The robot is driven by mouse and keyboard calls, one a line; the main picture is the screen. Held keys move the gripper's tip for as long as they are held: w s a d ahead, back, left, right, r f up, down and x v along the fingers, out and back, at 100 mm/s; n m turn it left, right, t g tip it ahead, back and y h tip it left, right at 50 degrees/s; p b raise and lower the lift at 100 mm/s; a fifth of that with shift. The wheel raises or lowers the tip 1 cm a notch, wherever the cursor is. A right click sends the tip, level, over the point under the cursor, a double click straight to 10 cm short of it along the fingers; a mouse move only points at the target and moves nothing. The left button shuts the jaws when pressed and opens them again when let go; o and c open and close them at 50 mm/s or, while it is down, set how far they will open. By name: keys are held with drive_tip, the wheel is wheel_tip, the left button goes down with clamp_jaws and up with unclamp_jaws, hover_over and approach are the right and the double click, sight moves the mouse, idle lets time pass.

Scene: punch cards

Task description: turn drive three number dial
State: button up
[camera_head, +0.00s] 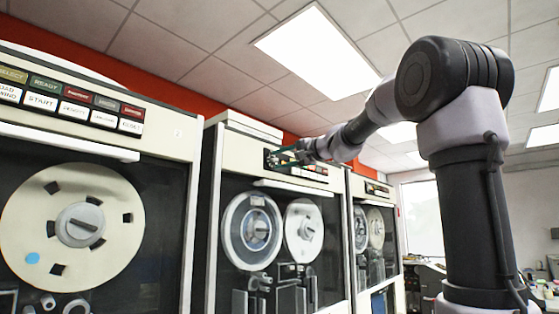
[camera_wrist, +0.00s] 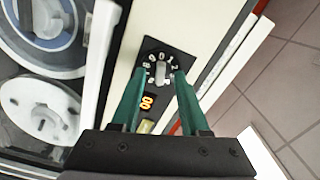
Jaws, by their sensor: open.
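The number dial (camera_wrist: 162,72) is in the wrist view, a pale knob ringed by white digits on a black panel. An orange lit display (camera_wrist: 146,102) sits just below it. My gripper (camera_wrist: 160,76) is open, its two green fingers reaching toward the panel with the knob between their tips in the picture. Whether either finger touches the knob cannot be told. In the head view my gripper (camera_head: 287,155) is at the top panel of the middle tape drive (camera_head: 235,146). There the dial is small and partly hidden by the gripper.
A nearer tape drive (camera_head: 160,132) with a large reel and labelled buttons stands at left. Another drive (camera_head: 388,205) stands farther right.

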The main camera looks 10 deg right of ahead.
drive_tip(key=shift+w+a, duration=0.2)
drive_tip(key=shift+w, duration=0.05)
clamp_jaws()
drive_tip(key=shift+m, duration=0.3)
drive_tip(key=shift+m, duration=3.1)
drive_tip(key=shift+f, duration=0.1)
